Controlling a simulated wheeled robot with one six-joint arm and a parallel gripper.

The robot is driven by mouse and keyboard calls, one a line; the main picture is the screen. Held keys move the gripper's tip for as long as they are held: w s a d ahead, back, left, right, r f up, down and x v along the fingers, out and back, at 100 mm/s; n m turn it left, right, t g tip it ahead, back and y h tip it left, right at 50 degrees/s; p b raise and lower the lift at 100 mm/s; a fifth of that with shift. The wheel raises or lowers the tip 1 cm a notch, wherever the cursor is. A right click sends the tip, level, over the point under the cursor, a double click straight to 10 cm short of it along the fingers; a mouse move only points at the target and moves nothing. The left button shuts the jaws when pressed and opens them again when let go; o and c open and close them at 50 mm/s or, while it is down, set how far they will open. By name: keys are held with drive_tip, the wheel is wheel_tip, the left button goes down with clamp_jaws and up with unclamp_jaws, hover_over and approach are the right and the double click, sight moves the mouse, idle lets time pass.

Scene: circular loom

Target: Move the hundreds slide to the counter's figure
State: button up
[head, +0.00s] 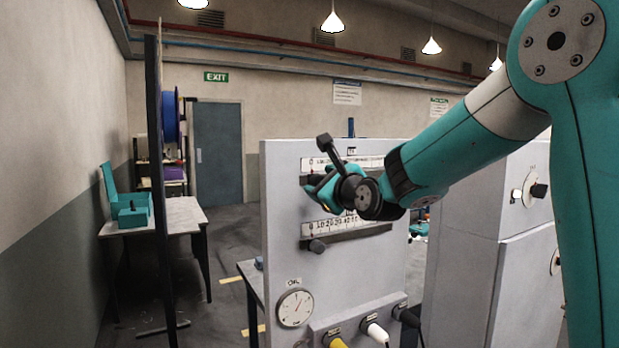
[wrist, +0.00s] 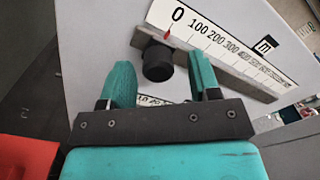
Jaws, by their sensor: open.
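The hundreds slide is a dark round knob (wrist: 158,64) on a grey rail under a white scale (wrist: 213,40) marked 0, 100, 200, 300 and on. Its red pointer stands at or just left of the 0, at the scale's left end. My gripper (wrist: 163,77) is open, with one teal finger on each side of the knob in the wrist view; I cannot tell whether either touches it. In the head view my gripper (head: 322,188) is at the left end of the upper scale (head: 368,163) and hides the knob there. I cannot make out a counter's figure.
Below, a second scale (head: 340,222) marked in tens has its own dark knob (head: 317,246) near its left end. The grey panel (head: 280,215) also carries a round dial (head: 295,308) and several coloured handles. A table (head: 175,217) with a teal box stands at left.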

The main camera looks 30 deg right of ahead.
drive_tip(key=shift+w, duration=0.8)
